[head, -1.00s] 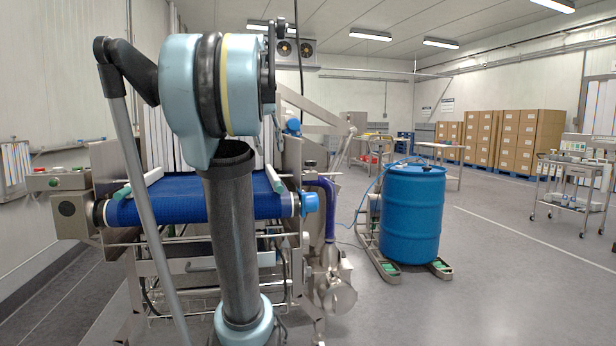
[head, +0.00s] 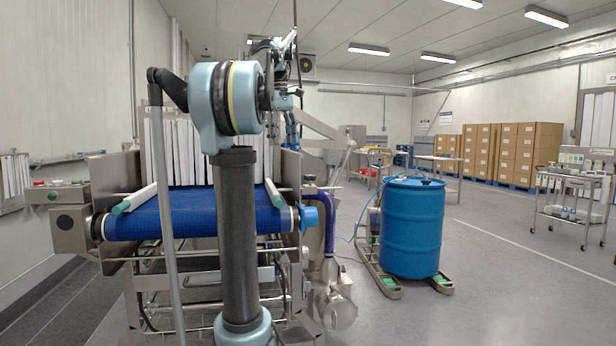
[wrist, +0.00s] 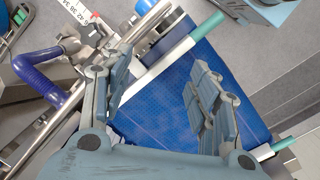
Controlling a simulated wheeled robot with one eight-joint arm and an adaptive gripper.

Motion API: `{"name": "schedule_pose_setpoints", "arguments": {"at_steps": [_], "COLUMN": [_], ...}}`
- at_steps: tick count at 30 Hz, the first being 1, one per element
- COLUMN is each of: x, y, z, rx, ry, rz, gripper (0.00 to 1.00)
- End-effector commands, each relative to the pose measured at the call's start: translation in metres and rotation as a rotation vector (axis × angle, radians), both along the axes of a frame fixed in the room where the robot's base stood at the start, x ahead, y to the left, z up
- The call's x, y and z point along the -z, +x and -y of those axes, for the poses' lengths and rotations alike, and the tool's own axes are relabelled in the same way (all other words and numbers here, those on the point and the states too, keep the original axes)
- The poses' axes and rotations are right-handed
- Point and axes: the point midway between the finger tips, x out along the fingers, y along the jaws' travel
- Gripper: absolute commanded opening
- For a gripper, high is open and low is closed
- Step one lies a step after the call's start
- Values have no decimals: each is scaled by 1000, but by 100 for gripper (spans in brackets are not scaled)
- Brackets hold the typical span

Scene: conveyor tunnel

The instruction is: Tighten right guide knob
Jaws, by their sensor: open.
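A grey lobed knob (wrist: 88,32) shows at the upper left of the wrist view, beside a white scale with numbers (wrist: 76,12). I take it for the right guide knob. The right guide rail (wrist: 170,58), white with a teal end, runs diagonally over the edge of the blue belt (wrist: 170,100); it also shows in the head view (head: 273,193). My gripper (wrist: 160,78) is open, its fingers wide apart, with belt and rail seen between them. The knob lies to the left of the left finger, apart from it. In the head view my arm hides much of the conveyor.
A control box with buttons (head: 57,193) sits at the conveyor's left. A purple hose (wrist: 42,80) bends close to the knob.

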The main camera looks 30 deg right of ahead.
Motion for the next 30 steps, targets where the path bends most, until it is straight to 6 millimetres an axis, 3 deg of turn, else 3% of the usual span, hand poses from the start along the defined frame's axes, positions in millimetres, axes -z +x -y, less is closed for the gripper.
{"name": "schedule_pose_setpoints", "arguments": {"at_steps": [9, 15, 23, 30], "x": [-30, -37, -37, -17], "y": [37, 48, 51, 51], "z": [81, 121, 138, 137], "rx": [-453, -685, -796, -796], "ry": [77, 105, 115, 115], "rz": [-7, 2, 9, 9], "gripper": [55, 55, 55, 55]}}
